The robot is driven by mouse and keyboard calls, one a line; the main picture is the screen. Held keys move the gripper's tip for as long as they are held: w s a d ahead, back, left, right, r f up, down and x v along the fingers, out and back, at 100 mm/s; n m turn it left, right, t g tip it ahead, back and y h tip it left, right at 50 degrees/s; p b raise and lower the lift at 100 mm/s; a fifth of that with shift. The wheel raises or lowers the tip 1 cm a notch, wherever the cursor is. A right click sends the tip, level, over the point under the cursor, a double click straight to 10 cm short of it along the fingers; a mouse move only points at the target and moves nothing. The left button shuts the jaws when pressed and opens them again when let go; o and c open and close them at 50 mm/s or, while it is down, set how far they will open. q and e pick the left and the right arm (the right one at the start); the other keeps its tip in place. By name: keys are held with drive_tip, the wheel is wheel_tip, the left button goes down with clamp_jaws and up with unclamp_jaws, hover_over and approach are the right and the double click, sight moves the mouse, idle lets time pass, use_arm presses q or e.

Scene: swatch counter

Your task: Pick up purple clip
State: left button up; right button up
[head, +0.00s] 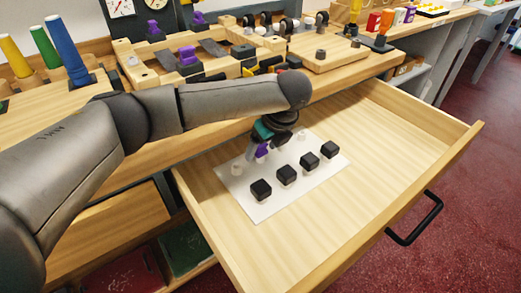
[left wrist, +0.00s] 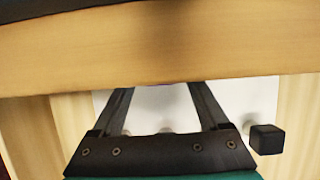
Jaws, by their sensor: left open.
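A purple clip (head: 262,150) is in the open drawer, on a white sheet (head: 262,207), and is partly hidden by my left gripper. My left gripper (head: 264,148) reaches down over the sheet from the counter side, open, with its fingers around or just beside the clip; I cannot tell which. In the left wrist view the two fingers of the left gripper (left wrist: 160,92) are spread apart over the white sheet. A thin purple trace shows between their tips, at the drawer's wooden wall edge. My right gripper is not in view.
Several black blocks (head: 286,174) stand on the sheet; one also shows in the left wrist view (left wrist: 267,139). A white peg (head: 237,168) stands near the clip. The drawer wall (head: 196,222) surrounds them. Another purple clip (head: 188,57) sits on the counter. The drawer's right side is bare.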

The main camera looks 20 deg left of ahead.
use_arm(q)
clamp_jaws()
idle(0.5)
drive_tip(key=shift+r, duration=0.1)
